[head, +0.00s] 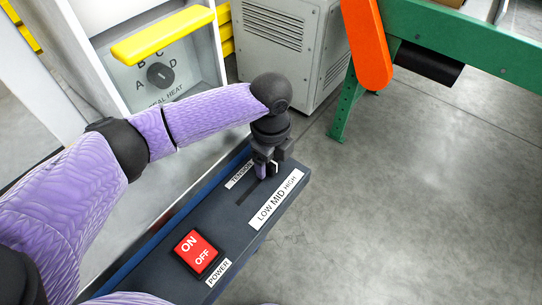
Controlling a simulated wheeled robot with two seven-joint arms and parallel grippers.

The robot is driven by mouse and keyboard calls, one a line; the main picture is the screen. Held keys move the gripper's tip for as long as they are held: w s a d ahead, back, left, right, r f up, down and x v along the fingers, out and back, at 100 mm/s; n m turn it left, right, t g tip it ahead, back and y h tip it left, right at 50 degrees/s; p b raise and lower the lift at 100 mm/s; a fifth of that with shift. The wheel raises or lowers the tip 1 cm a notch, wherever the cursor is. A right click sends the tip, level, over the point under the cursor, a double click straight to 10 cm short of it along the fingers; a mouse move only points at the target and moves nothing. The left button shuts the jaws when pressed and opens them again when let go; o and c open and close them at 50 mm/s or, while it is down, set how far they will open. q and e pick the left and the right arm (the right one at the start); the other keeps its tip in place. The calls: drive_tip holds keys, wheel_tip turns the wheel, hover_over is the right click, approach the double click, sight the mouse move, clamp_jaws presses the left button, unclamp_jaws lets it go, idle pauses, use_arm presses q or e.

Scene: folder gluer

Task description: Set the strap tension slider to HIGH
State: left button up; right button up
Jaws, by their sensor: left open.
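The dark control panel (222,222) lies below the middle of the head view. It has a slanting slider slot (248,194) between a TENSION label (240,174) and a LOW MID HIGH label (275,201). HIGH is at the far, upper right end. My left gripper (267,169) points down over this far end of the slot, with its fingers open. A small pale part shows at the fingers; I cannot tell whether it is the slider knob. The knob is otherwise hidden by the gripper. The near part of the slot is empty. My right gripper is out of view.
A red ON/OFF power switch (196,253) sits on the near part of the panel. Behind are a yellow bar handle (163,36), a SEAL HEAT dial (160,76) and a vented grey cabinet (282,45). A green frame (465,40) with an orange arm (367,45) stands right. Floor is clear.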

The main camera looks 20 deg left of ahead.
use_arm(q)
wheel_tip(320, 180, up, 10)
drive_tip(key=p, duration=0.4)
drive_tip(key=shift+f+p, duration=0.25)
drive_tip(key=shift+p, duration=0.1)
drive_tip(key=shift+r, duration=0.25)
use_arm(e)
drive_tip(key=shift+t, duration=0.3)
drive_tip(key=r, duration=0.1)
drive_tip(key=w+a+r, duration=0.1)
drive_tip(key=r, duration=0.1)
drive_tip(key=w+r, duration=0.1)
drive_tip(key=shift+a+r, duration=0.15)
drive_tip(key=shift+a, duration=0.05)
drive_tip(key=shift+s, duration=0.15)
